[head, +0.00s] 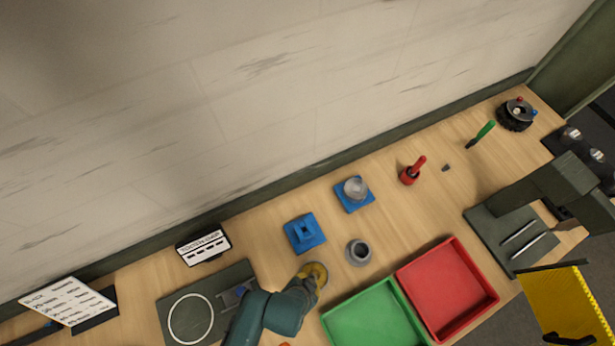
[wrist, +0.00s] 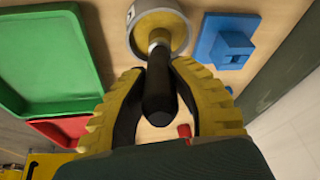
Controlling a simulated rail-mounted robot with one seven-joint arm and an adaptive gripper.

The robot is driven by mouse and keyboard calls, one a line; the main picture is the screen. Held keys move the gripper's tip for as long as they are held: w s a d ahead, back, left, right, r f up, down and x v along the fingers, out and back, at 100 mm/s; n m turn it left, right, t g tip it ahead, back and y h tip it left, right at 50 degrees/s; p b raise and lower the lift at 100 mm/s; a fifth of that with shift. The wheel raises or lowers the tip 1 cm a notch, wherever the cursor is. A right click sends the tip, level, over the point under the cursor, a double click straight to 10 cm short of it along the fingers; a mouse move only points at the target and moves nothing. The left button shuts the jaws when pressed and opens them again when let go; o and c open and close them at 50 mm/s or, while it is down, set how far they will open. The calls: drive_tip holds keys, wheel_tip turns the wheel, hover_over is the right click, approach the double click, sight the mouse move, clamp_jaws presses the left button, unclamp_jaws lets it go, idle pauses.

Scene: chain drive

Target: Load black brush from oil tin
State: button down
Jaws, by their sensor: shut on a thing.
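The oil tin (wrist: 176,34) is a round yellowish tin at the top of the wrist view. A brush with a black handle (wrist: 160,95) and a pale metal ferrule (wrist: 158,40) has its lower end at the tin; its bristles are hidden. My gripper (wrist: 158,74) has its yellow ribbed fingers on both sides of the handle and is shut on it. In the head view my gripper is a small yellow patch beside the tin (head: 317,271), at the end of my teal arm, and the brush cannot be made out.
Blue fixtures (head: 305,233) and a grey cup (head: 359,251) stand close by. A green tray (head: 372,316) and a red tray (head: 447,284) lie to the right. A red-handled tool (head: 412,171) and a green one (head: 481,135) stand farther right. A dark plate (head: 178,292) lies left.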

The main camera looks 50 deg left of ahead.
drive_tip(key=shift+s+f, duration=0.1)
wheel_tip(320, 180, up, 7)
drive_tip(key=p, duration=0.6)
drive_tip(key=shift+p, duration=0.4)
idle(0.6)
